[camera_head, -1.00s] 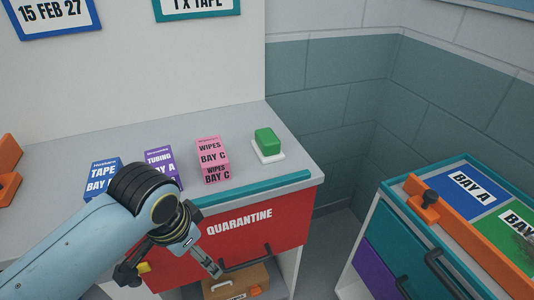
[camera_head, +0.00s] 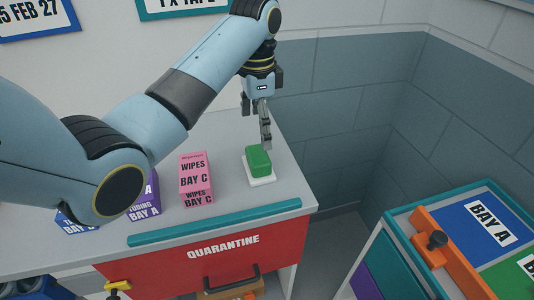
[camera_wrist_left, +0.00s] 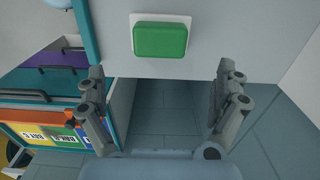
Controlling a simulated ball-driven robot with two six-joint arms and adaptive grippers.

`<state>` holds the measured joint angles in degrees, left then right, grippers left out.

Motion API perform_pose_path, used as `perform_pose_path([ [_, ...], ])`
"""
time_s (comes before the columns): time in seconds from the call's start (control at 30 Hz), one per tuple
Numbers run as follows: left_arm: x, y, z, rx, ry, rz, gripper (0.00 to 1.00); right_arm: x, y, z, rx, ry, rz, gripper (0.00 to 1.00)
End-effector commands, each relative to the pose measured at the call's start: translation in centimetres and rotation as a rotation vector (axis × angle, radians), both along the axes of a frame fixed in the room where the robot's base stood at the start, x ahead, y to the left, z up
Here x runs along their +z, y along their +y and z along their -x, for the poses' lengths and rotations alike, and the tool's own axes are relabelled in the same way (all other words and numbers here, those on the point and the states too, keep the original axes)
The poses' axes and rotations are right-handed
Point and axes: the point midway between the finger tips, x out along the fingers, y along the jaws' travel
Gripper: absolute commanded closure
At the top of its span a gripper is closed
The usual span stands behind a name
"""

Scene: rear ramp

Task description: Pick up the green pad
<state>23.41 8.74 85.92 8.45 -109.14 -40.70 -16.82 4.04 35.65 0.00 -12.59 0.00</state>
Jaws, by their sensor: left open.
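The green pad (camera_head: 259,161) is a small rounded block on a white square base (camera_head: 262,182), near the right end of the grey counter. In the left wrist view the green pad (camera_wrist_left: 160,40) lies at the top centre, beyond the fingertips. My left gripper (camera_head: 266,138) points down just above and behind the pad in the head view. In the left wrist view my left gripper (camera_wrist_left: 162,78) is open and empty, its fingers wide apart, and the pad is not between them. My right gripper is not in view.
Pink wipes boxes (camera_head: 196,178) stand left of the pad; a purple tubing box (camera_head: 146,200) and a blue tape box are partly hidden by my arm. A teal strip (camera_head: 215,222) edges the counter above the red quarantine drawer (camera_head: 205,254). A bay cart (camera_head: 455,235) stands right.

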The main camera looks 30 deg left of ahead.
Motion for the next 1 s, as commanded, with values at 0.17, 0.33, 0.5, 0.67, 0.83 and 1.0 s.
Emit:
perform_pose_path([
  [0.17,-2.8,0.0,0.0,-0.006,0.009,0.003,0.00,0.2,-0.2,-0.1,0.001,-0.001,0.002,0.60],
  [0.33,-4.8,0.0,-0.1,-0.005,0.005,0.001,0.00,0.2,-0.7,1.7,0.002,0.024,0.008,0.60],
  [0.5,-6.5,0.1,-0.1,-0.004,0.006,0.001,0.00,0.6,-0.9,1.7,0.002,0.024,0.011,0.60],
  [0.67,-9.1,0.2,-0.2,-0.003,0.006,0.002,0.00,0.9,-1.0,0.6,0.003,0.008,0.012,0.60],
  [0.83,-10.3,0.2,-0.2,-0.004,0.003,0.001,0.00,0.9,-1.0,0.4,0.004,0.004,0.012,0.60],
  [1.0,-10.3,0.2,-0.2,-0.004,0.003,0.001,0.00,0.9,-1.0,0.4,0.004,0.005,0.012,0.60],
])
